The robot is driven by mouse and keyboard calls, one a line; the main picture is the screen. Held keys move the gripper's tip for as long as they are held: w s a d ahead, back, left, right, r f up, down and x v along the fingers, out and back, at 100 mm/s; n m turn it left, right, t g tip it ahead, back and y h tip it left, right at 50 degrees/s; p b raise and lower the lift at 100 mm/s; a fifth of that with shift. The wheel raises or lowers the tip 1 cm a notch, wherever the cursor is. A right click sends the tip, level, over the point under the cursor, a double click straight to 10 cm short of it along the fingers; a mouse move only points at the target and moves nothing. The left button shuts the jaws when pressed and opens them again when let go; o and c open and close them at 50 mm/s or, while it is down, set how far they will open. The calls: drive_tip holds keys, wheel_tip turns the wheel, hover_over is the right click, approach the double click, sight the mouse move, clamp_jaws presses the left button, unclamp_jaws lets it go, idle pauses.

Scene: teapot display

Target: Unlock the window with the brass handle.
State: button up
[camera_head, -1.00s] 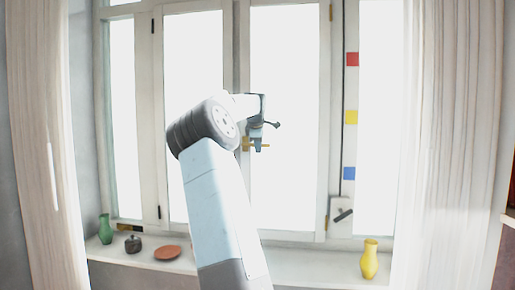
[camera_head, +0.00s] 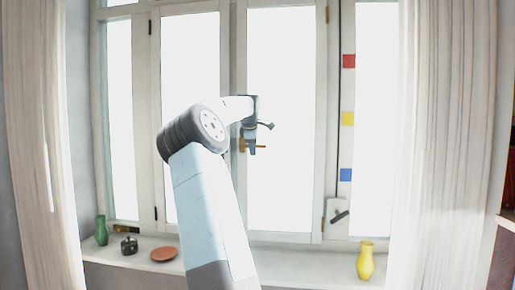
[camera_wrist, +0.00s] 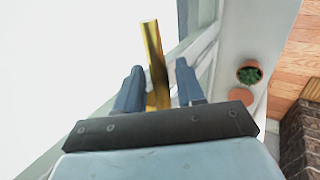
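The window is closed, with white frames and bright panes (camera_head: 282,190). Its brass handle (camera_head: 241,146) is at the middle stile, partly hidden behind my gripper (camera_head: 251,147). In the wrist view the brass handle (camera_wrist: 152,48) stands between the two blue-grey fingers of my gripper (camera_wrist: 160,86). Whether the handle's lower end touches anything is hidden by the gripper body.
The sill (camera_head: 210,262) holds a green vase (camera_head: 101,230), a dark pot (camera_head: 129,245), a reddish plate (camera_head: 164,254) and a yellow vase (camera_head: 366,260). Red, yellow and blue squares line the right frame, above a box with a dark lever (camera_head: 339,215). Curtains (camera_head: 448,150) hang at both sides.

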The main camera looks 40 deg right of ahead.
drive_tip(key=v, duration=1.4)
drive_tip(key=shift+f, duration=0.1)
